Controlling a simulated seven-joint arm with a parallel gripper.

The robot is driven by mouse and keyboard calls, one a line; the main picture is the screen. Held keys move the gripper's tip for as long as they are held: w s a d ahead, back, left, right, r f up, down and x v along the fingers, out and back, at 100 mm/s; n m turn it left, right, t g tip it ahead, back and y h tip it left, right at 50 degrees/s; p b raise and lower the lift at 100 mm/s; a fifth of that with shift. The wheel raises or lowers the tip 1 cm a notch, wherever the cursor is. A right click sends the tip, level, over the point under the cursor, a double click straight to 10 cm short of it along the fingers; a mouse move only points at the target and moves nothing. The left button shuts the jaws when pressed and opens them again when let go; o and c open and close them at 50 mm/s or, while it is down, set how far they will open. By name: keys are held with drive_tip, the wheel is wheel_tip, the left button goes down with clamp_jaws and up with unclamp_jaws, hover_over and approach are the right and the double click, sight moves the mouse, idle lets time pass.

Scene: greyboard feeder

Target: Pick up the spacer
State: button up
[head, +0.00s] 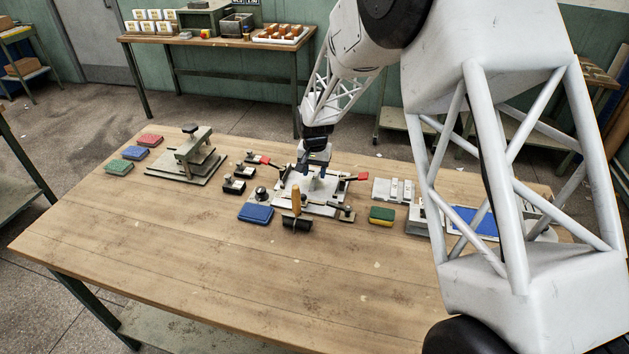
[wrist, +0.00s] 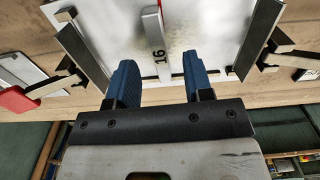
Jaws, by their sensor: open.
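A narrow pale grey bar marked "16", which looks like the spacer (wrist: 155,30), lies over a pale plate (wrist: 205,30) in the wrist view. My gripper (wrist: 160,64) is open, with its two blue fingers apart. In that view the bar's numbered end reaches into the gap between the fingertips, and no grip on it shows. In the head view my gripper (head: 316,164) points down over the clamp fixture (head: 325,208) in the middle of the bench. The spacer is too small to tell apart there.
Red-handled clamps (head: 357,177) flank the fixture. A tan-handled roller (head: 296,210) and a blue pad (head: 256,213) lie in front. A green-and-yellow sponge (head: 381,216) and a plate with pale blocks (head: 394,190) are to the right. The bench front (head: 230,280) is clear.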

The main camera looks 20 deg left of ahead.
sight(315, 180)
drive_tip(key=shift+f, duration=1.25)
clamp_jaws()
